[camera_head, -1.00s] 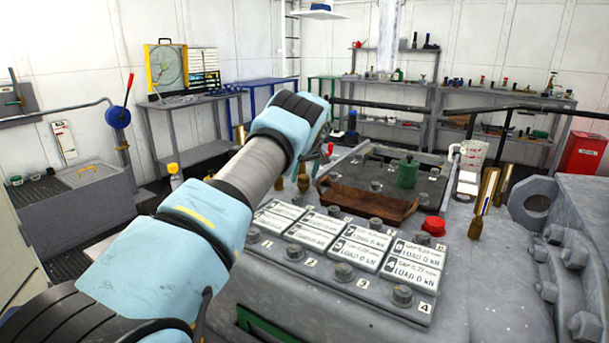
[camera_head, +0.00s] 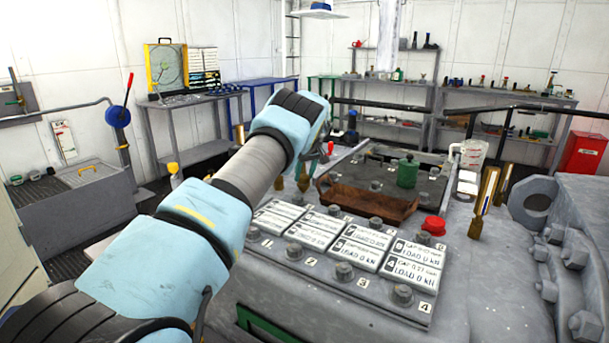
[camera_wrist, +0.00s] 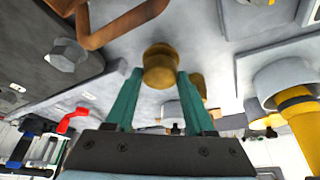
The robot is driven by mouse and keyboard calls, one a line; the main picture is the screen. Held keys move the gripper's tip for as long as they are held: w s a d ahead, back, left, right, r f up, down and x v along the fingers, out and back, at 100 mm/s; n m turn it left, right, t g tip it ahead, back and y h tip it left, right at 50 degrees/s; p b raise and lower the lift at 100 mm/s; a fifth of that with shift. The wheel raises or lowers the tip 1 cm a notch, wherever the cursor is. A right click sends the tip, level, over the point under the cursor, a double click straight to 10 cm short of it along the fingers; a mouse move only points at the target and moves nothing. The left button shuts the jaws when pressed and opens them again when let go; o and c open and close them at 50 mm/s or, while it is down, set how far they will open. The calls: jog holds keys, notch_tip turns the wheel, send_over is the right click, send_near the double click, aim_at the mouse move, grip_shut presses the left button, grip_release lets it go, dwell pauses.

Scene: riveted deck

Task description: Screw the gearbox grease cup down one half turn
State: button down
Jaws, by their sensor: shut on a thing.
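The grease cup is a rounded brass knob (camera_wrist: 160,67) between the fingertips of my gripper (camera_wrist: 160,78) in the wrist view. The two green fingers are shut on its sides. In the head view my gripper (camera_head: 318,165) is at the far end of my arm, partly hidden by my wrist. A small brass fitting (camera_head: 303,178) shows just below it. I cannot tell for sure in the head view whether that is the same cup.
A brown tray (camera_head: 365,205) lies just right of my gripper, with a green canister (camera_head: 407,172) behind it. A panel of load readouts (camera_head: 345,270) with bolts is in front. A red cap (camera_head: 433,226) and brass fittings (camera_head: 482,205) stand further right.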

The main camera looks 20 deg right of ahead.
jog(key=m+h, duration=0.1)
jog(key=m, duration=0.1)
jog(key=m+b, duration=0.1)
jog(key=m, duration=0.2)
jog(key=shift+a+h, duration=0.2)
jog(key=shift+h, duration=0.2)
jog(key=m+h, duration=0.1)
jog(key=m, duration=0.1)
jog(key=m+g+h, duration=0.1)
jog(key=m, duration=0.2)
jog(key=shift+w+m, duration=0.1)
jog(key=shift+m, duration=0.2)
jog(key=shift+a, duration=0.1)
jog(key=shift+c, duration=1.3)
grip_release()
jog(key=b+v, duration=0.1)
jog(key=v, duration=0.9)
jog(key=shift+a+r, duration=0.2)
jog(key=shift+r, duration=0.2)
